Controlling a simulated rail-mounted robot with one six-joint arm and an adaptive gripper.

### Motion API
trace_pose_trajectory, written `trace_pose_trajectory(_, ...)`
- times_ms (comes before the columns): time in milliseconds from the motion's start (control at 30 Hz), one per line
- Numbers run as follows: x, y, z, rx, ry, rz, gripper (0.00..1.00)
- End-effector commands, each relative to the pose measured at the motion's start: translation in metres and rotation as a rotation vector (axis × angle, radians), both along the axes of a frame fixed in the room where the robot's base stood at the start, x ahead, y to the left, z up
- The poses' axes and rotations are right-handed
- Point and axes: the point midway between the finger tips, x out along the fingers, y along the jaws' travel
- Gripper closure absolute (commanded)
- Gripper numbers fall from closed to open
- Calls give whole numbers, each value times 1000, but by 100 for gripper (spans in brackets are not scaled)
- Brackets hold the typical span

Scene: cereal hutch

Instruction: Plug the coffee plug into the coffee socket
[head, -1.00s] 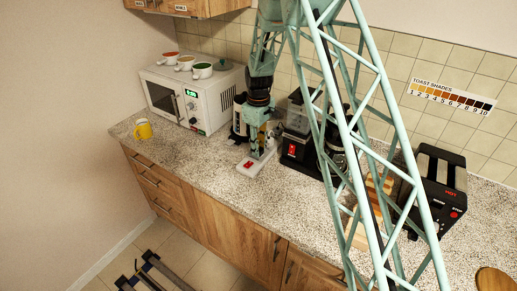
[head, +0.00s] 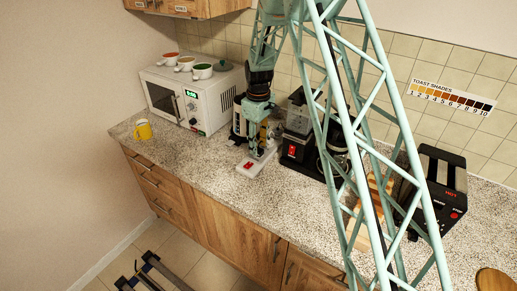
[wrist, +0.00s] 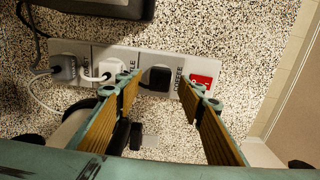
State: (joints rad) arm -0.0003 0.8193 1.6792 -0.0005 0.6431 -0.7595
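The power strip (wrist: 98,55) lies on the counter and shows in the head view beside my gripper (head: 259,146). A black plug (wrist: 155,79) sits at the strip position beside the COFFEE label (wrist: 178,82), near the red switch (wrist: 203,80). I cannot tell how deeply it is seated; the socket face under it is hidden. My gripper (wrist: 166,91) is open in the wrist view, one finger on each side of the black plug's position, with a visible gap between fingers and plug. Nothing is held between the fingertips.
A white plug (wrist: 108,68) and a grey plug (wrist: 64,67) occupy the strip's other positions, with cords running off. The coffee machine (head: 300,145) stands right of the strip, the microwave (head: 190,95) left. A yellow mug (head: 143,129) stands at the counter's left end.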

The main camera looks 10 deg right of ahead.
Motion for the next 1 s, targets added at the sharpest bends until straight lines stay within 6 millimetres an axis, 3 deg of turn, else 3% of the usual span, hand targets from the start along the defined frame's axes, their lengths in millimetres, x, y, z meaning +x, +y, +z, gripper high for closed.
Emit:
trace_pose_trajectory(600,1,0,81,0,-1,0,64)
trace_pose_trajectory(1000,0,0,96,0,0,0,64)
